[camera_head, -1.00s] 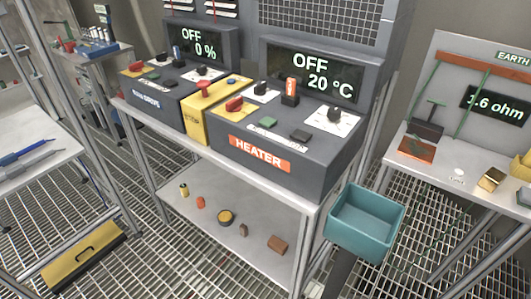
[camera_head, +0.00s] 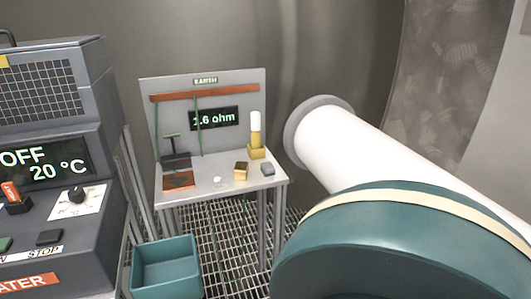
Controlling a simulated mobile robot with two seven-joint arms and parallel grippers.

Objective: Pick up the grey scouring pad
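A small grey block (camera_head: 267,169), which looks like the grey scouring pad, lies at the right end of the earth table (camera_head: 220,189). It is small in view, so its texture cannot be made out. It sits to the right of a yellow block with a dark top (camera_head: 240,170) and in front of a yellow holder (camera_head: 257,153). Neither of my grippers shows in the head view.
A teal bin (camera_head: 166,265) stands in front of the table's left part. The heater console (camera_head: 45,245) is at the left. A large white cylinder with a teal end (camera_head: 385,245) fills the right foreground. Grating floor (camera_head: 228,235) shows beneath the table.

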